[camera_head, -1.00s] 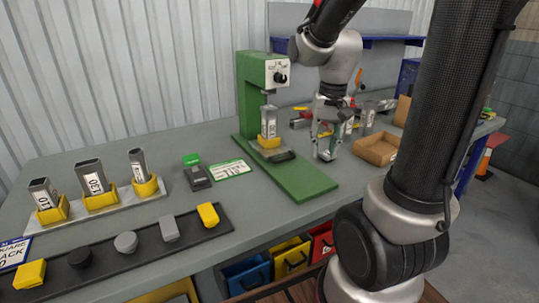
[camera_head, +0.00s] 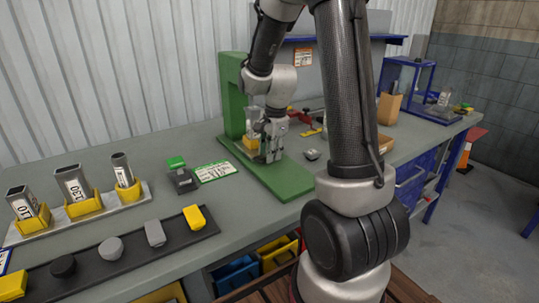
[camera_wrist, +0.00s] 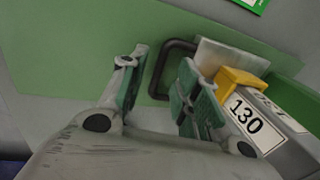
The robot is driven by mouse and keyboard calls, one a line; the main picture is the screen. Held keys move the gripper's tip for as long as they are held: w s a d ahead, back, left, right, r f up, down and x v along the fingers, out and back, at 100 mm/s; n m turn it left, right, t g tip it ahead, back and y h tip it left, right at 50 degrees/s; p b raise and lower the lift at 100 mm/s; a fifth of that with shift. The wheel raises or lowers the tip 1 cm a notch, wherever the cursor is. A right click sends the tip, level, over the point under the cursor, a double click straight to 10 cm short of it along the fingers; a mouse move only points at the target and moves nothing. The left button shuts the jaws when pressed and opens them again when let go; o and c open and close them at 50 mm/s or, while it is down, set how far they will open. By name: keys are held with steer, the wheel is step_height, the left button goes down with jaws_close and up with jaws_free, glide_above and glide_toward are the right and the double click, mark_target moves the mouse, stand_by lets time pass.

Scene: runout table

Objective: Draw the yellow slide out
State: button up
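The yellow slide (camera_head: 250,143) sits at the green press, partly hidden behind my gripper in the head view. In the wrist view its yellow block (camera_wrist: 240,79) is at the right, beside a pale plate (camera_wrist: 228,56) and a dark looped handle (camera_wrist: 170,66). A grey tube marked 130 (camera_wrist: 268,122) rests in the yellow block. My gripper (camera_wrist: 163,62) is open, with a gap between its fingers. The handle shows in that gap, with part of it behind the right finger; I cannot tell whether they touch. My gripper is also seen in the head view (camera_head: 272,152).
The green press base (camera_head: 287,182) lies around the gripper. To its left are a green-and-black device (camera_head: 181,178), a label card (camera_head: 214,171), a holder with several tubes (camera_head: 137,200) and a dark strip with knobs (camera_head: 128,255). A cardboard box (camera_head: 388,108) stands right.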

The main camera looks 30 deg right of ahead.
steer(key=shift+w+f, duration=0.1)
steer(key=shift+f, duration=0.7)
jaws_close()
